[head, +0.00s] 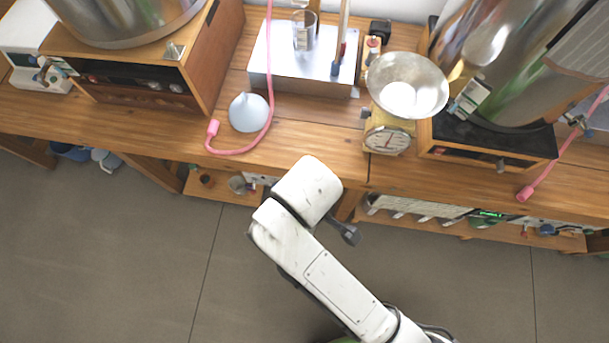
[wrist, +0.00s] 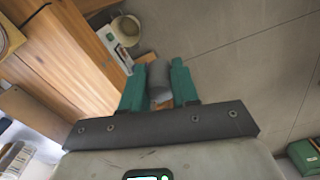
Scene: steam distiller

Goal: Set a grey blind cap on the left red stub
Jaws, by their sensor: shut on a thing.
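In the wrist view, my gripper (wrist: 158,72) has two green fingers closed on a grey cylindrical piece, the grey blind cap (wrist: 158,82). The cap sits between the fingertips, over the floor and the bench edge. In the head view, my white arm reaches up from the bottom to the front of the bench; its fingers and the cap are not clearly visible there. I cannot make out the left red stub for certain in either view.
On the wooden bench (head: 320,158) are a metal box (head: 300,75), a grey funnel (head: 248,112), a pink hose (head: 235,150) and a scale with a metal bowl (head: 407,85). Large steel vessels stand at left (head: 120,18) and right (head: 490,60). A low shelf runs underneath.

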